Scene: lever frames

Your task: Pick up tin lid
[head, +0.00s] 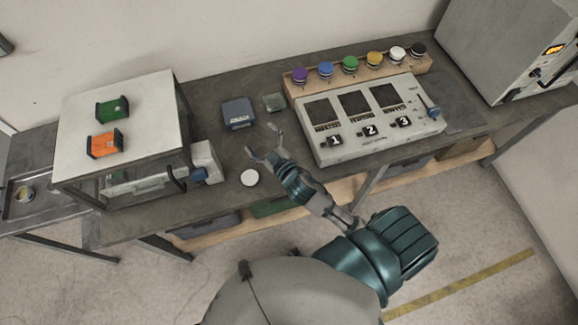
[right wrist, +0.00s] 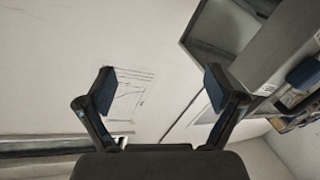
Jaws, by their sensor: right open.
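A small flat white disc (head: 250,178), which looks like the tin lid, lies on the dark table (head: 222,214) near its front edge. My right gripper (head: 262,141) is open and empty, up and slightly right of the disc in the head view, apart from it. In the right wrist view, the open fingers (right wrist: 160,88) frame only wall and background; the disc does not show there. My left gripper is not in view.
A white-topped case (head: 140,120) carrying a green block (head: 112,109) and an orange block (head: 105,144) stands at left. A numbered panel (head: 335,145) stands at right. Table around the disc is clear.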

